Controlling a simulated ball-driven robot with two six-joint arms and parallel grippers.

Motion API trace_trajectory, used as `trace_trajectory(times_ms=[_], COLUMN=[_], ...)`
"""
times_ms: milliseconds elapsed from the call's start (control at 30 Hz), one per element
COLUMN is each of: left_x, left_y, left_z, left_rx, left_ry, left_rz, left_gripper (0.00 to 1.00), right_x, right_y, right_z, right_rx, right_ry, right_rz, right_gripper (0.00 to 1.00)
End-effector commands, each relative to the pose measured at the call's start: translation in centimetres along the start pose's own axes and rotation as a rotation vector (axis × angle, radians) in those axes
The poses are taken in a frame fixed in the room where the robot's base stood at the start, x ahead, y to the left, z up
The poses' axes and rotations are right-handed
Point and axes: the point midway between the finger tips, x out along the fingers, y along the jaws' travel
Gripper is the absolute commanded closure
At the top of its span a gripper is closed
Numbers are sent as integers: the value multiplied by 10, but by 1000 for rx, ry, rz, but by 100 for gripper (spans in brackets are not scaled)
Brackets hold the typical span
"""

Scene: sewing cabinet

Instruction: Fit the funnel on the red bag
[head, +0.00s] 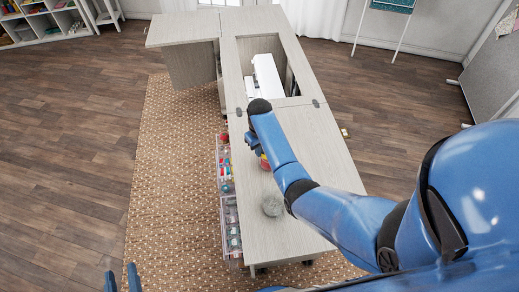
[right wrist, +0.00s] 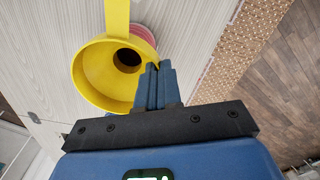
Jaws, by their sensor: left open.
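The yellow funnel (right wrist: 88,78) fills the upper middle of the right wrist view, its wide mouth facing the camera, with a dark hole and a flat yellow handle. A pinkish-red round thing, apparently the red bag (right wrist: 146,35), shows behind its upper right edge. I cannot tell whether the funnel is seated on it. My right gripper (right wrist: 155,72) is shut on the funnel's rim. In the head view the right gripper (head: 254,141) is over the cabinet top, mostly hidden by my arm; a little red and yellow shows below it. My left gripper (head: 122,274) is open and empty at bottom left.
The cabinet top (head: 290,235) is bare towards the near end. A round grey dish (head: 272,205) stands on it. Open drawers of spools (head: 226,170) stick out on the left. A white sewing machine (head: 266,78) sits in the far opening.

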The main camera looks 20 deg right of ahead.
Motion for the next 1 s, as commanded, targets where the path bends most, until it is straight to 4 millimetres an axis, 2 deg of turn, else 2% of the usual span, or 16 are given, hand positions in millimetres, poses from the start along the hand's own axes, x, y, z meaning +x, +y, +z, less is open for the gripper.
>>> trace_trajectory(times_ms=[900,1000], left_x=[0,0], left_y=[0,0], left_z=[2,2], left_rx=[0,0], left_ry=[0,0], left_rz=[0,0], left_gripper=[57,57], right_x=[6,6], right_y=[0,0], right_z=[0,0], right_rx=[0,0], right_ry=[0,0], right_rz=[0,0], right_gripper=[100,82])
